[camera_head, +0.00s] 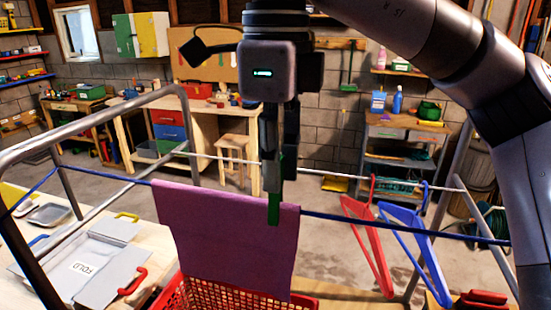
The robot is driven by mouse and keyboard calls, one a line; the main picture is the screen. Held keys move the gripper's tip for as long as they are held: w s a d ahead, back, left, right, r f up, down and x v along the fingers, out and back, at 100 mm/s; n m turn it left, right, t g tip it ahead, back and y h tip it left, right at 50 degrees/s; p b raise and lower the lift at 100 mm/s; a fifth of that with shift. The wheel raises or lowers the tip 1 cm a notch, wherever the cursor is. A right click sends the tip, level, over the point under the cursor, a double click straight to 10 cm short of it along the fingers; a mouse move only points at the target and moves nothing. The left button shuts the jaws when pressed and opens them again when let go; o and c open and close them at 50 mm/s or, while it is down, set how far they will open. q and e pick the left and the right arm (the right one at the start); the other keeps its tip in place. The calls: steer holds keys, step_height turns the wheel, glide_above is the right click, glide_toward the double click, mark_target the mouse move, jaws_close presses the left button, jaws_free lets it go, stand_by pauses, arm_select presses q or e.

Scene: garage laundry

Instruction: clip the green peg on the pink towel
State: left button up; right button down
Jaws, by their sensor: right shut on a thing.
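The pink towel (222,240), which looks purplish, hangs over the blue line in the middle of the view. My right gripper (273,180) points straight down above the towel's right part. It is shut on the green peg (274,210). The peg is upright, and its lower end overlaps the towel's top edge near the right corner. From this angle I cannot tell whether the peg straddles the line and cloth or is in front of them. My left gripper is not in view.
A red basket (205,296) stands below the towel. A red hanger (366,235) and a blue hanger (416,248) hang to the right. A metal rack frame (88,122) rises at left. A folding board (90,262) lies on the table at lower left.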

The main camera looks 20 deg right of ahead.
steer(key=shift+f+b, duration=0.65)
steer(key=shift+f, duration=0.5)
steer(key=c, duration=1.4)
jaws_free()
steer(key=shift+r, duration=0.1)
step_height(320, 180, up, 12)
steer(key=shift+f, duration=0.1)
